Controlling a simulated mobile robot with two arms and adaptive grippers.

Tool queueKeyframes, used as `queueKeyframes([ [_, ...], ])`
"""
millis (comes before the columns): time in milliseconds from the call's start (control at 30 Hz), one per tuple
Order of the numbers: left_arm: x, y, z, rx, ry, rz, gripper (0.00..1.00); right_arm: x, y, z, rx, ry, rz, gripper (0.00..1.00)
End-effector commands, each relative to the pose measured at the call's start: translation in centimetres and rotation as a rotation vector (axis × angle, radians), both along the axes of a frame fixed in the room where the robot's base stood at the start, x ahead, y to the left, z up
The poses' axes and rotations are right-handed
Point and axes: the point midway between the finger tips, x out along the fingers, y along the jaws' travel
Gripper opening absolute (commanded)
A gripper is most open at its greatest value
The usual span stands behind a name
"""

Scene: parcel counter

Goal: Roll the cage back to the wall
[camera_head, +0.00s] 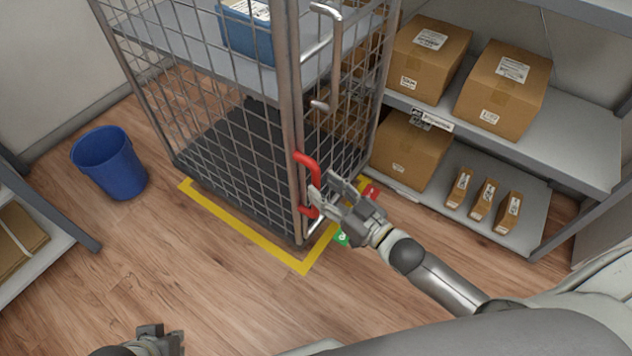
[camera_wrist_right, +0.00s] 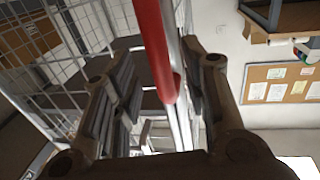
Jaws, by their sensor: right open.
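The roll cage (camera_head: 225,165) with grey wire mesh sides stands upright on the wooden floor, in the middle of the head view. A blue box (camera_head: 247,38) sits on its shelf. A red handle (camera_head: 309,160) is on its near right corner post. My right gripper (camera_head: 325,195) is open at this handle. In the right wrist view the red handle (camera_wrist_right: 155,45) runs between the open fingers, which stand apart from each other. My left gripper (camera_head: 150,340) shows only in part at the bottom edge, and its fingers are unclear.
Shelving (camera_head: 575,150) with cartons stands right. A blue bin (camera_head: 110,165) stands left, near another shelf (camera_head: 50,260). The floor in front is clear.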

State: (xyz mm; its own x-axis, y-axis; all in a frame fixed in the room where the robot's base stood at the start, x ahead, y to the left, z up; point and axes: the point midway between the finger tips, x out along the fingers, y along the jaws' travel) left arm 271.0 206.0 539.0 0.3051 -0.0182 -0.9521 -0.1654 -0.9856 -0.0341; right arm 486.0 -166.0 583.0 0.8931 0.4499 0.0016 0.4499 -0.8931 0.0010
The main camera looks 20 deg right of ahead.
Motion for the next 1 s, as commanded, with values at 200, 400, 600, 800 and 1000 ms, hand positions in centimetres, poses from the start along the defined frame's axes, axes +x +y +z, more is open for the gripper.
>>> queueKeyframes([
  [200,0.0,0.0,-0.4,0.0,-0.001,0.0,0.0,2.4,1.2,-0.1,0.0,0.0,0.0,0.41],
  [400,0.0,0.0,-0.5,0.0,-0.001,0.0,0.0,3.1,1.6,-0.1,0.0,0.002,0.0,0.41],
  [600,0.0,0.0,-0.5,0.0,-0.001,0.0,0.0,3.2,1.6,0.0,0.0,0.002,0.0,0.41],
  [800,0.0,0.0,-0.5,0.0,-0.001,0.0,0.0,3.2,1.6,0.0,-0.001,0.002,0.0,0.21],
  [1000,0.0,0.0,-0.5,0.0,-0.001,0.0,0.0,3.2,1.6,0.0,-0.001,0.002,0.0,0.0],
])
